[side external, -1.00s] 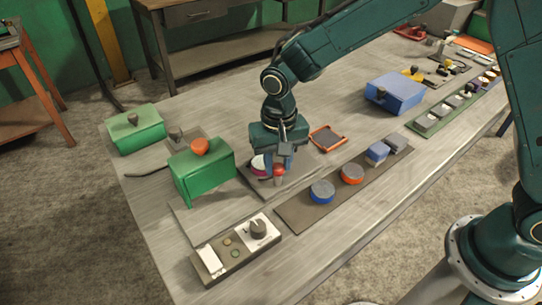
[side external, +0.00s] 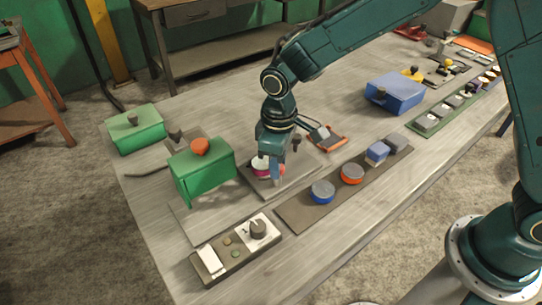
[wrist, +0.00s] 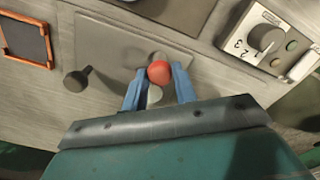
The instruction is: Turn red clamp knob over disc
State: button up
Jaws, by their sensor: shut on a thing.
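The red clamp knob (wrist: 159,72) sits between the blue fingers of my gripper (wrist: 158,88) in the wrist view, and they are shut on it. In the side view only a little red of the knob (side external: 282,169) shows beside my gripper (side external: 277,172). A white and magenta disc (side external: 260,166) lies just left of the fingers on a grey base plate (side external: 290,186). My gripper hides part of the disc, and I cannot tell whether the clamp arm lies over it.
A green box-shaped cover (side external: 205,172) with an orange knob stands close at left. An orange-rimmed tray (side external: 328,138) lies behind right. A dial panel (side external: 240,250) is in front.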

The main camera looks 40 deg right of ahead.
jog(key=shift+n, duration=1.1)
jog(key=o, duration=1)
jog(key=shift+r, duration=0.1)
notch_tip(320, 180, up, 14)
jog(key=shift+f, duration=0.1)
